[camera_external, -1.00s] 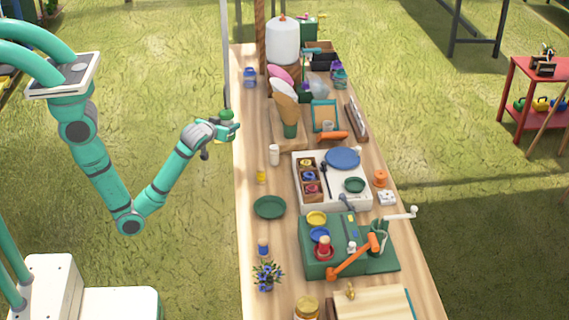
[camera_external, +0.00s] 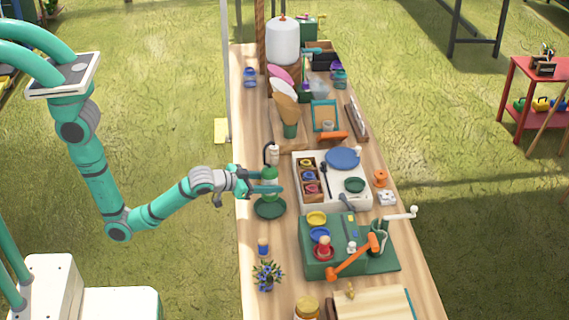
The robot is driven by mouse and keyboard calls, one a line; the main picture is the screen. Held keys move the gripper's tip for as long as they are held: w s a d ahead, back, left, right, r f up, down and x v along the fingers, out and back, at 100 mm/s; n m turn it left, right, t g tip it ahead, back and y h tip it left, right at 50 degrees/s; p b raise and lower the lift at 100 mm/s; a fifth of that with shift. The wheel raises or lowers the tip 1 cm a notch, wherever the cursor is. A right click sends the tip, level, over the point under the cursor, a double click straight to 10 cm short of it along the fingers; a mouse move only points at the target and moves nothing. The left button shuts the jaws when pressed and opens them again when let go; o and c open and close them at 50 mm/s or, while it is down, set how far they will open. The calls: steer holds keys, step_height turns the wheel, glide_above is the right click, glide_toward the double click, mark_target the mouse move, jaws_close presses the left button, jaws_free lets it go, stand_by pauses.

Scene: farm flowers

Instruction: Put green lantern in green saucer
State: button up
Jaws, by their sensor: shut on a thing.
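My gripper (camera_external: 270,189) is shut on the green lantern (camera_external: 269,174), which has a dark handle loop on top. It holds the lantern upright over the back part of the green saucer (camera_external: 270,208). The saucer lies flat near the left edge of the wooden table. I cannot tell whether the lantern's base touches the saucer. My gripper's fingers hide part of the lantern.
A white tray (camera_external: 345,202) with a blue plate (camera_external: 342,157) and a small dark green dish (camera_external: 354,185) is right of the gripper. A blue-capped jar (camera_external: 263,246) and flowers (camera_external: 267,274) stand in front.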

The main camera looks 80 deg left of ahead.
mark_target(270, 196)
steer(key=shift+a+f, duration=0.1)
steer(key=shift+f, duration=2.95)
steer(key=shift+f, duration=0.1)
steer(key=o, duration=1.3)
